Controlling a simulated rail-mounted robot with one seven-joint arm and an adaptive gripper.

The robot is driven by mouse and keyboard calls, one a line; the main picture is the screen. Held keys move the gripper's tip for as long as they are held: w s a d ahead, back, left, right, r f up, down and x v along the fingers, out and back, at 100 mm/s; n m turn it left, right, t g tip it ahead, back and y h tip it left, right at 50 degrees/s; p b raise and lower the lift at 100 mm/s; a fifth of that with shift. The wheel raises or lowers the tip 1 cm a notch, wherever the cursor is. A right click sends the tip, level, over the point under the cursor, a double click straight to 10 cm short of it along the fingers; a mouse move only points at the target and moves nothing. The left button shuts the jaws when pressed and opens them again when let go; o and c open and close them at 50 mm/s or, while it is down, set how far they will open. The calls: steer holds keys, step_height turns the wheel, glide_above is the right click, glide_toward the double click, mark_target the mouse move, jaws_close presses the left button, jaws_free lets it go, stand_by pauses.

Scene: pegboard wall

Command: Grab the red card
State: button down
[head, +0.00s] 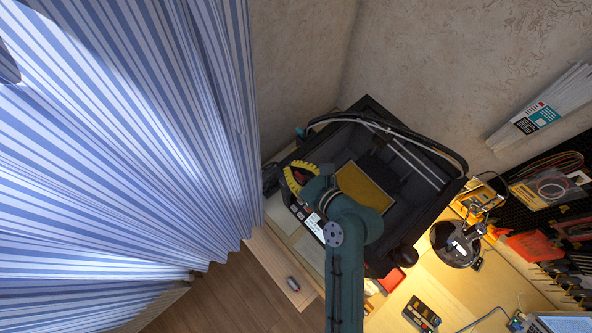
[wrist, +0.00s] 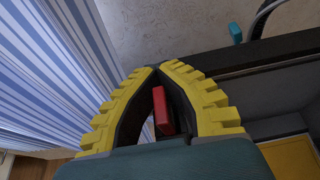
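In the wrist view my gripper (wrist: 157,70) has its two yellow ridged fingers bent together, with the tips close to meeting. A red card (wrist: 161,112), seen mostly edge-on as a narrow red block, sits between the fingers, against the dark inner pads. Its far end near the tips is partly hidden. In the head view my gripper (head: 291,178) is at the left side of a large black open case, with a bit of red visible between the yellow fingers. The exact contact is too small to see there.
The black case (head: 440,205) holds a yellow panel (head: 362,187). Another red item (head: 391,280) lies on the lit workbench (head: 450,288). A round black lamp (head: 457,244) stands to the right. A striped curtain (head: 120,130) hangs on the left; the pegboard (head: 544,210) is at right.

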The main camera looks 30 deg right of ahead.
step_height(320, 180, up, 10)
steer(key=shift+c, duration=1.8)
jaws_free()
steer(key=shift+f, duration=0.1)
steer(key=v, duration=1.1)
steer(key=shift+s+d, duration=0.15)
steer(key=shift+s, duration=0.25)
steer(key=shift+c, duration=1.1)
steer(key=c, duration=0.5)
